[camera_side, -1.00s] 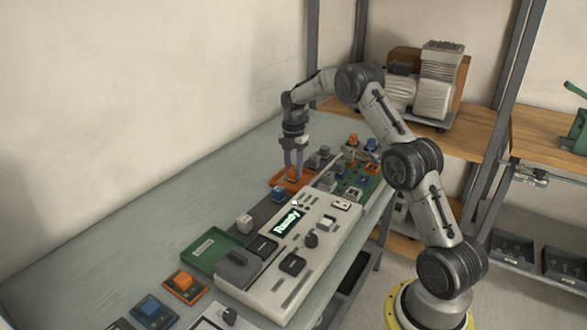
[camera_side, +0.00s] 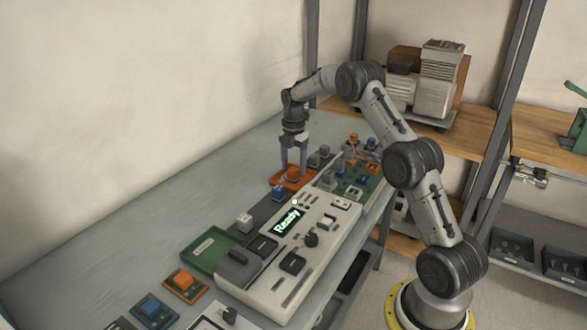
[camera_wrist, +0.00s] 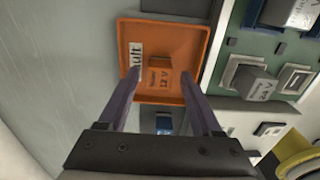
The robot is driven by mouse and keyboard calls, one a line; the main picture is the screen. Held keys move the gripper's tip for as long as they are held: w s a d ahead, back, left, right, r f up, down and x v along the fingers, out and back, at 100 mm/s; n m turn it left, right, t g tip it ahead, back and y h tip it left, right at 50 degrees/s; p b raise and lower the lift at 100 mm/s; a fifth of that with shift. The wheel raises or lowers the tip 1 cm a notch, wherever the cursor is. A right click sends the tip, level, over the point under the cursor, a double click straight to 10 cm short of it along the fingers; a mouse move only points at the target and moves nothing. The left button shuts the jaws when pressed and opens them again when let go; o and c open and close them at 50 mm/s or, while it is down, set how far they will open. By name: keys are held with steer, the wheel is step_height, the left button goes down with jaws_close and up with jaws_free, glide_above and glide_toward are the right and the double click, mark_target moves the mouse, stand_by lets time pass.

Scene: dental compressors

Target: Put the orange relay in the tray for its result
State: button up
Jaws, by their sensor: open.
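The orange relay (camera_side: 293,174) rests in the orange tray (camera_side: 275,183) at the far end of the bench, beyond the tester. In the wrist view the relay (camera_wrist: 160,76) sits near the middle of the orange tray (camera_wrist: 180,35), whose white label is only partly readable, ending in "ult". My gripper (camera_side: 293,172) is open, pointing down at the tray. In the wrist view its two fingers (camera_wrist: 160,80) stand on either side of the relay with visible gaps. The tester (camera_side: 310,240) shows "Ready" on its screen.
A green tray (camera_side: 203,256) lies at the tester's near left. A green board (camera_side: 350,184) with several components lies right of the orange tray. The bench's left part is clear.

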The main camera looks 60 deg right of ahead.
mark_target(294, 169)
step_height(294, 169, up, 11)
steer(key=s+a+r+m+t, duration=0.1)
steer(key=s+a+r+m, duration=0.35)
steer(key=a+r, duration=0.5)
steer(key=s+a+r+m+t, duration=0.3)
steer(key=s+a+m, duration=0.6)
steer(key=s+a, duration=0.7)
steer(key=s+a+f+m+t, duration=0.1)
steer(key=s+f+m, duration=0.3)
steer(key=s, duration=0.7)
steer(key=shift+s+a+f+t, duration=0.3)
steer(key=shift+a+f, duration=0.05)
steer(key=shift+f, duration=0.4)
